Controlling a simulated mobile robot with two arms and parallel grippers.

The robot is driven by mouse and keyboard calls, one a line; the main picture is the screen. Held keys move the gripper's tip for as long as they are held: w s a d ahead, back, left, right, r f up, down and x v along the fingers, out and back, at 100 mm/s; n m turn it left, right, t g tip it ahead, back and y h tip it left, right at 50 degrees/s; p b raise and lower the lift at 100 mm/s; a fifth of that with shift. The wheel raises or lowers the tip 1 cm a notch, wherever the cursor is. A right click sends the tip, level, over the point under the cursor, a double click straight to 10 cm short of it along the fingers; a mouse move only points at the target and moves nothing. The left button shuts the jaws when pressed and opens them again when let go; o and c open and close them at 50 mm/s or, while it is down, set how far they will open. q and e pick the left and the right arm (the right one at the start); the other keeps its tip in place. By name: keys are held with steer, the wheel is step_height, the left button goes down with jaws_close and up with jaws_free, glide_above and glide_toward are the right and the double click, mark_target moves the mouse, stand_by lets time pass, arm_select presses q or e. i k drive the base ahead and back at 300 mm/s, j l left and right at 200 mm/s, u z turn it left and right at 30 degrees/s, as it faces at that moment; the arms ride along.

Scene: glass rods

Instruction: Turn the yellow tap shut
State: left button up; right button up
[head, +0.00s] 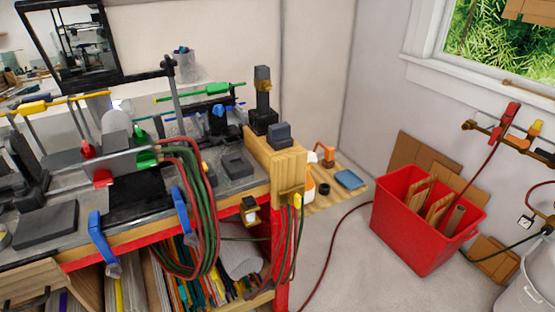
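A yellow tap handle (535,129) sits on a brass pipe fixed to the wall at the far right, below the window. It is small in the head view, and I cannot tell whether the tap is open or shut. A red tap handle (511,110) stands beside it on the same pipe, to its left. A red hose (484,163) hangs down from the pipe near the red handle. Neither of my grippers shows in the head view.
A cluttered workbench (285,188) with torches and hoses fills the left. A red bin (412,238) holding wood and cardboard stands on the floor below the taps. A pale container (528,287) stands at the lower right. Floor between bench and bin is mostly clear, crossed by a hose.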

mark_target(294, 197)
steer(key=i+l+u, duration=0.35)
steer(key=i+l, duration=0.25)
steer(key=l, duration=0.15)
steer(key=i+l+u, duration=0.2)
steer(key=l, duration=0.25)
steer(key=i, duration=0.1)
